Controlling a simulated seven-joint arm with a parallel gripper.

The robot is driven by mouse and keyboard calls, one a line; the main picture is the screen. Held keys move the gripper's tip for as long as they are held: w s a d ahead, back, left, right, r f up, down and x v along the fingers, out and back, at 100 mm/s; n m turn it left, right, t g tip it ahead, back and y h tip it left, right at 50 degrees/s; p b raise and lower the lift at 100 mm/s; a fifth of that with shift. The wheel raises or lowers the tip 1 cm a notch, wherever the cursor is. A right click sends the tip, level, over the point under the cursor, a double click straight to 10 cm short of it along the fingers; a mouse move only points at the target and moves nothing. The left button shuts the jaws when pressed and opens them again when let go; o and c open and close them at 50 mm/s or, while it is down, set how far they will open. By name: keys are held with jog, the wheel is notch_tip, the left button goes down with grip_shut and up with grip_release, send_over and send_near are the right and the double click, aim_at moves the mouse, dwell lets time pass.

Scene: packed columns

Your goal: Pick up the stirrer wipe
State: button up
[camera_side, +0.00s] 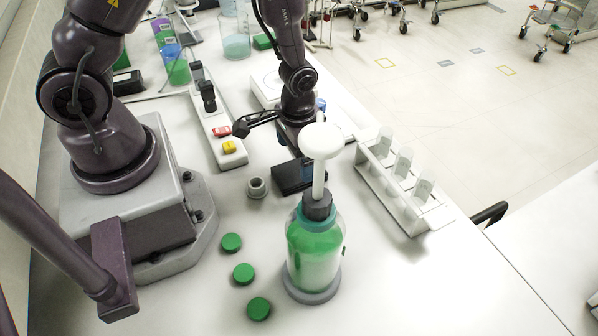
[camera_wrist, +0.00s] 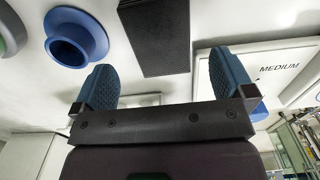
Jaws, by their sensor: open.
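No thing in view can be named as the stirrer wipe with certainty. A small blue patch (camera_wrist: 300,88) lies against the white panel marked MEDIUM (camera_wrist: 272,69), right of my gripper in the wrist view; its shape is partly cut off. My gripper (camera_wrist: 166,84) is open, its two blue ribbed fingers wide apart with nothing held between them. In the side view my gripper (camera_side: 300,122) hangs behind the white-topped bottle (camera_side: 313,250), which hides part of it.
A black block (camera_side: 294,176) lies below my gripper. A rack of tubes (camera_side: 405,190) stands to the right. A power strip (camera_side: 215,130) is to the left, and green caps (camera_side: 243,273) lie in front. A blue flanged ring (camera_wrist: 75,40) shows in the wrist view.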

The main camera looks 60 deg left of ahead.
notch_tip(320, 180, down, 5)
jog(key=shift+w+r, duration=0.1)
jog(key=shift+c, duration=0.5)
jog(key=c, duration=0.8)
notch_tip(320, 180, up, 10)
